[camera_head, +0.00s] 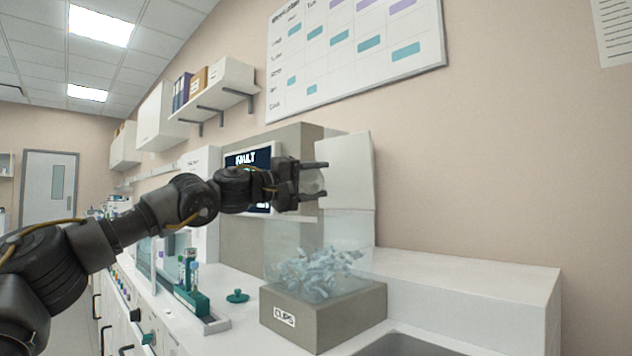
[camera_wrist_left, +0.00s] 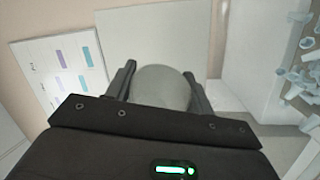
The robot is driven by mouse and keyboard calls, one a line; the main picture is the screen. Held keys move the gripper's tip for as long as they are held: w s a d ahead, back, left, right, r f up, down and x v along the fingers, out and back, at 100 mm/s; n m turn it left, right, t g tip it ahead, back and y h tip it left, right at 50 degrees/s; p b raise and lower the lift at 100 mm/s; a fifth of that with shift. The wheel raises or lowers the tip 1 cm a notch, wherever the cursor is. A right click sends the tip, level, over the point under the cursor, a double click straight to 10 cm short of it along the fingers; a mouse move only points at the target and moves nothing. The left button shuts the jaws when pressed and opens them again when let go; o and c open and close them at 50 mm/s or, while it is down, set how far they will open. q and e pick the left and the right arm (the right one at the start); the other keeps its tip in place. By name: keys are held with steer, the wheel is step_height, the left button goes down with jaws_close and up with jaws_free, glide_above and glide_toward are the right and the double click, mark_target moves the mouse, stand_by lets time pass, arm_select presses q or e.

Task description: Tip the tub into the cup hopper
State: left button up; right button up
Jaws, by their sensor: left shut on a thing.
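My left gripper (camera_head: 321,180) is shut on a small translucent grey tub (camera_head: 311,184), above the cup hopper. In the left wrist view the tub (camera_wrist_left: 162,86) shows as a pale rounded shape between the two fingers (camera_wrist_left: 160,72). Its contents and exact tilt cannot be told. The cup hopper (camera_head: 350,257) is a clear open-topped bin on a grey base labelled "CUPS". Several pale blue cups (camera_head: 315,272) lie jumbled inside it; some also show at the right edge of the left wrist view (camera_wrist_left: 305,62). My right gripper is not in view.
Behind the gripper stands a grey machine with a screen (camera_head: 252,157) reading "FAULT". A green tube rack (camera_head: 190,290) and a green lid-like piece (camera_head: 237,296) sit on the white counter. A sink edge (camera_head: 400,344) is in front, and a white ledge (camera_head: 470,282) runs right.

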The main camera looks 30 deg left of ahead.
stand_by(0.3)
arm_select(q)
steer(key=shift+r+p, duration=1.25)
steer(key=shift+r, duration=0.85)
steer(key=n+y+p, duration=0.1)
steer(key=n+p, duration=0.1)
steer(key=n, duration=0.1)
steer(key=shift+g+p, duration=0.3)
steer(key=shift+g, duration=0.1)
steer(key=shift+f+n+p, duration=0.3)
steer(key=shift+n+p, duration=0.1)
steer(key=shift+n, duration=0.3)
steer(key=shift+g, duration=0.3)
